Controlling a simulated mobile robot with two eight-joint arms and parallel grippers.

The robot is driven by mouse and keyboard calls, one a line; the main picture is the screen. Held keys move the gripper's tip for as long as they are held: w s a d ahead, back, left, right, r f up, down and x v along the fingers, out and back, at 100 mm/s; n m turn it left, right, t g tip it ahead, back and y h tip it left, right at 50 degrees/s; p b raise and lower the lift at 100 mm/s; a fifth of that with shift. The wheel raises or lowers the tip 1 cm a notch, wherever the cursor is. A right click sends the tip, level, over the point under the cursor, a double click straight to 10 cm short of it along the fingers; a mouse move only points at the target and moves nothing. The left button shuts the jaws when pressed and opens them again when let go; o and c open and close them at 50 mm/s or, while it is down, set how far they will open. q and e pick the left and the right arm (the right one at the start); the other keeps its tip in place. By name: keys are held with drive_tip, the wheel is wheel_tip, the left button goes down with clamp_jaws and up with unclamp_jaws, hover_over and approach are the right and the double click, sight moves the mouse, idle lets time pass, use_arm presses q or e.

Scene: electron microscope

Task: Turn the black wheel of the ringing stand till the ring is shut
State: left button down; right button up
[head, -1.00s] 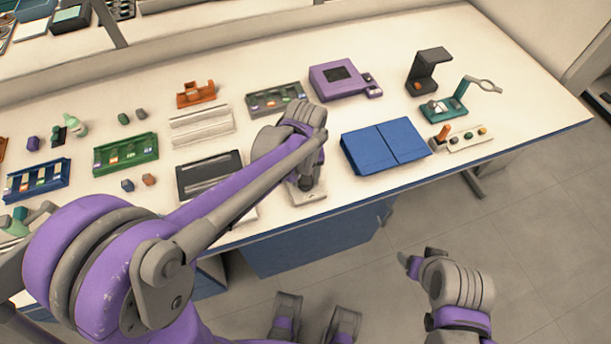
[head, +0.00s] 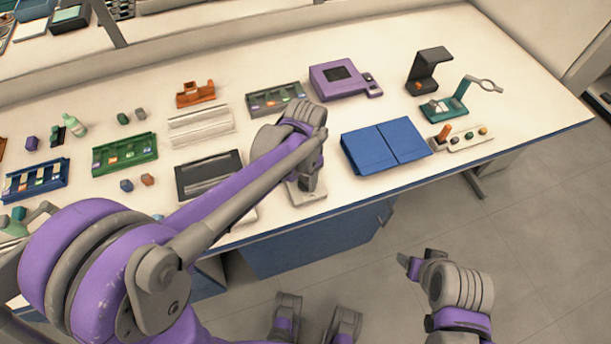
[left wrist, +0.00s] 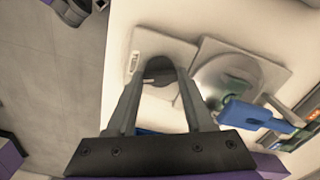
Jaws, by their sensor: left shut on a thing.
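The ringing stand shows in the head view as a pale grey base plate (head: 308,196) at the table's front edge, mostly hidden under my left arm. My left gripper (left wrist: 161,74) points down at it, its fingers closed about a dark round part, which I take for the black wheel (left wrist: 160,66). The fingers cover much of the wheel. Beside it in the left wrist view is a second pale plate with a round silvery disc (left wrist: 208,78), a green piece and a blue-handled piece (left wrist: 255,115). I cannot make out the ring's gap. My right gripper (head: 408,264) hangs away from the table; its jaws are unclear.
A blue folder-like case (head: 385,146) lies right of the stand. A dark tray (head: 208,172) is on its left, partly behind my arm. Farther back are a compartment tray (head: 276,99) and a purple device (head: 338,80). A teal stand (head: 446,108) is at the right.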

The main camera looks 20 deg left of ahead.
use_arm(q)
drive_tip(key=m, duration=0.5)
drive_tip(key=shift+m, duration=0.4)
idle(0.3)
drive_tip(key=shift+c, duration=1.4)
unclamp_jaws()
